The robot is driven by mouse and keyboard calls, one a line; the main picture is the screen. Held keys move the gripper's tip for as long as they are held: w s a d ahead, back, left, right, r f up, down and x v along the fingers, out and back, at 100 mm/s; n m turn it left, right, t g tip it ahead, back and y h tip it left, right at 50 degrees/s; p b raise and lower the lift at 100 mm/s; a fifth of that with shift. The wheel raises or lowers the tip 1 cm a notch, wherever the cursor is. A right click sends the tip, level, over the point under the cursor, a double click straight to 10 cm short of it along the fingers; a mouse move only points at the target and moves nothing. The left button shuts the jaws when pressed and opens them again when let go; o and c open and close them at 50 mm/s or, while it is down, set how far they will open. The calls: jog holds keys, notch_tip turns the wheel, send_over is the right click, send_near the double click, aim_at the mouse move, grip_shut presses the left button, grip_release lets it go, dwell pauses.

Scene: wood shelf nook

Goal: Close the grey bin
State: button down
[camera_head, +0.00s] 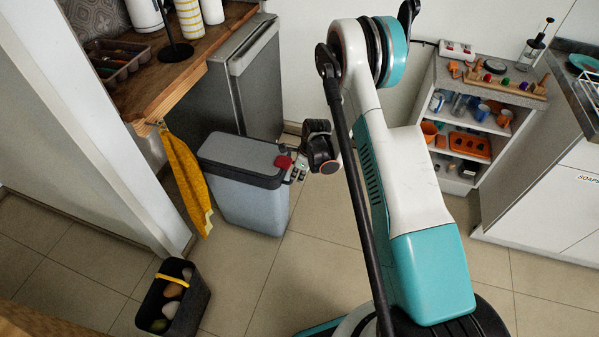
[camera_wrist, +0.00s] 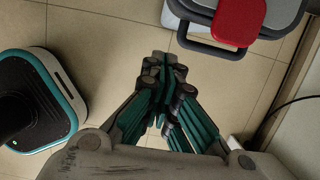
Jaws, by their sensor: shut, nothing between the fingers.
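The grey bin (camera_head: 250,206) stands on the tiled floor, left of my arm in the head view. Its dark grey lid (camera_head: 238,154) lies roughly level across the top; I cannot tell whether it is fully down. A red tab (camera_head: 283,161) sits at the lid's right edge. In the wrist view the red tab (camera_wrist: 239,20) and a dark bar show at the top right. My gripper (camera_head: 299,173) is shut and empty, close to the tab side of the bin in the head view. In the wrist view its fingertips (camera_wrist: 165,66) point at bare floor, apart from the bin.
A yellow cloth (camera_head: 186,180) hangs from the wooden counter (camera_head: 190,68) left of the bin. A grey cabinet (camera_head: 246,85) stands behind it. A dark caddy (camera_head: 190,306) with several round items is on the floor in front. A white shelf (camera_head: 445,180) stands right.

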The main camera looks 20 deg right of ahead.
jog(key=shift+w+a+f+b, duration=0.65)
jog(key=shift+w+a+f, duration=0.1)
jog(key=shift+a+f, duration=0.2)
jog(key=shift+w+a+f+b, duration=0.6)
jog(key=shift+w+a+f, duration=0.15)
jog(key=shift+a, duration=0.25)
